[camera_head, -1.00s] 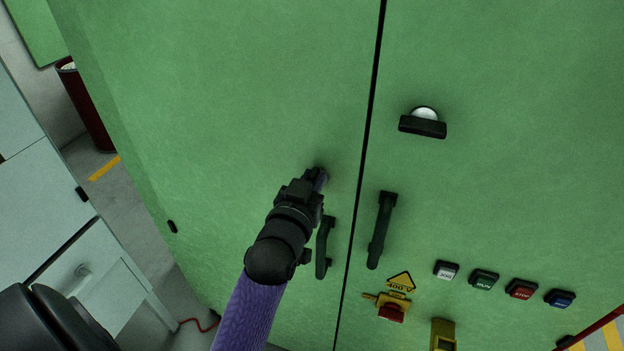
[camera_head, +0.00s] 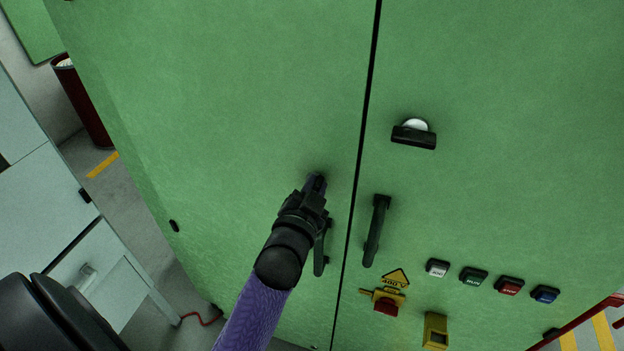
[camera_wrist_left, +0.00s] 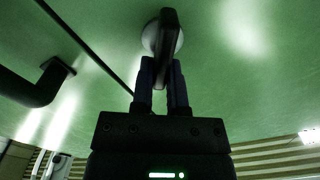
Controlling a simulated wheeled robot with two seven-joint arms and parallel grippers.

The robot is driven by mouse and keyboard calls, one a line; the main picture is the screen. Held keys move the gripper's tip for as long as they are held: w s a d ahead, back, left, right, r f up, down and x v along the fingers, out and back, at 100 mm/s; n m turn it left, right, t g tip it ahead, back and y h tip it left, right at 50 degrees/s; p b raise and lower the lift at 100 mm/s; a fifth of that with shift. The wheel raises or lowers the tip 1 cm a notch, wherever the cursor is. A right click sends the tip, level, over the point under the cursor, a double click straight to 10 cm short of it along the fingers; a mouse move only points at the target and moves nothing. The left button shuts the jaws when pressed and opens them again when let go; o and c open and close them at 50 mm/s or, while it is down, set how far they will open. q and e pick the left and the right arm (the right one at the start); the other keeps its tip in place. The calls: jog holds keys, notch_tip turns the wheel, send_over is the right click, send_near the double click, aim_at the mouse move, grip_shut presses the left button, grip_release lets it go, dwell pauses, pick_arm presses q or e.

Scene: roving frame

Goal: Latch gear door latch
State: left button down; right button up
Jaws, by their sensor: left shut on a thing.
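My left gripper (camera_head: 316,182) reaches up from below to the left door (camera_head: 230,110) of a green cabinet. In the left wrist view its fingers (camera_wrist_left: 162,66) are shut on a black latch bar (camera_wrist_left: 169,32) with a pale round base on the green panel. The bar points roughly straight up in that view. In the head view the gripper hides most of this latch. A similar black latch bar (camera_head: 413,138) with a silver round base sits on the right door (camera_head: 500,80), lying nearly level. My right gripper is not in view.
Two black pull handles flank the door seam, a left one (camera_head: 321,250) close beside my gripper and a right one (camera_head: 375,232). A yellow-red switch (camera_head: 387,303) and several push buttons (camera_head: 473,276) sit lower right. A red bin (camera_head: 82,103) stands at left.

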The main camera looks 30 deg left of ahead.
pick_arm(q)
jog(key=m, duration=0.2)
jog(key=shift+d+f+m+p, duration=0.1)
jog(key=shift+d+m+p, duration=0.05)
jog(key=shift+m+p, duration=0.2)
jog(key=m, duration=0.3)
jog(key=shift+w+d+f, duration=0.1)
jog(key=shift+d+f, duration=0.05)
jog(key=shift+f, duration=0.05)
jog(key=shift+d+f+m, duration=0.1)
jog(key=shift+f+m, duration=0.15)
jog(key=shift+m, duration=1.25)
jog(key=shift+f+m, duration=0.25)
jog(key=shift+m, duration=1.2)
jog(key=c, duration=0.6)
grip_release()
